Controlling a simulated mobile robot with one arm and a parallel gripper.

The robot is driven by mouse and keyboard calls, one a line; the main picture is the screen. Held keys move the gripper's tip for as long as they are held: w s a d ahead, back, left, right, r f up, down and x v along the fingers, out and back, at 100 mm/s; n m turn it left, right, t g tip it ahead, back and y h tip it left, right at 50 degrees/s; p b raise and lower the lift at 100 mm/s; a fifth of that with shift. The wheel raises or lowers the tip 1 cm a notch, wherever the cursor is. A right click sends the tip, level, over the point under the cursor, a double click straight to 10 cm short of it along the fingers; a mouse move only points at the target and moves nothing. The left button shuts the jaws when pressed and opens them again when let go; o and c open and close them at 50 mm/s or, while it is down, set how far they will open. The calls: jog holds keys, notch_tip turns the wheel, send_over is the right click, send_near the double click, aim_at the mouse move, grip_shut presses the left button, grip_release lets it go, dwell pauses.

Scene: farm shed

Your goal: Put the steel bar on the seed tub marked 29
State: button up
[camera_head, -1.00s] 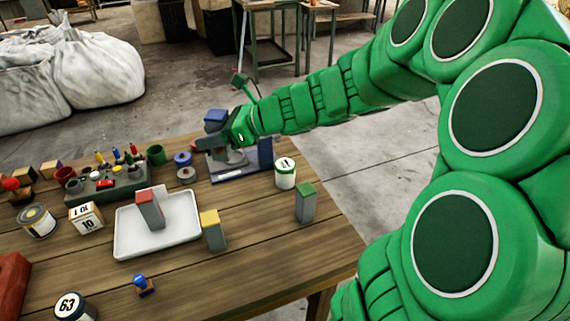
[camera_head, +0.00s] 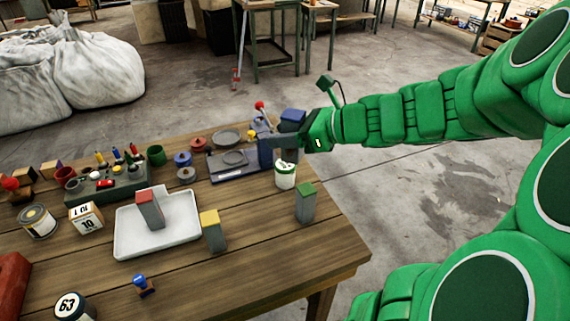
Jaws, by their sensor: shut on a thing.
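My gripper (camera_head: 287,141) is shut on a grey piece with a blue top (camera_head: 292,115), probably a steel bar. It is held upright, mostly hidden by the gripper. The gripper is above or just behind a white tub with a green band (camera_head: 285,180); contact cannot be told, and its marking is not readable here. Another tub, marked 63 (camera_head: 72,306), is at the near left edge. No number 29 is legible. Other grey bars stand with a red top (camera_head: 150,210), a yellow top (camera_head: 214,232) and a green top (camera_head: 305,205).
The red-topped bar stands on a white tray (camera_head: 125,247). A scale-like device (camera_head: 230,176) is left of the gripper. A tin (camera_head: 37,221), a cube marked 10 (camera_head: 86,219) and a stamp-like piece (camera_head: 143,285) are on the table (camera_head: 235,285). Its front right is clear.

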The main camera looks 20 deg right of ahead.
jog(key=shift+s+d, duration=0.5)
jog(key=shift+d, duration=0.05)
jog(key=w+d+f, duration=0.1)
jog(key=w+f, duration=0.3)
jog(key=w, duration=0.4)
send_over(280, 162)
notch_tip(280, 162, down, 6)
jog(key=shift+s+a+r, duration=0.1)
jog(key=shift+f, duration=1.65)
jog(key=shift+f, duration=0.1)
jog(key=o, duration=1.2)
jog(key=shift+o, duration=0.2)
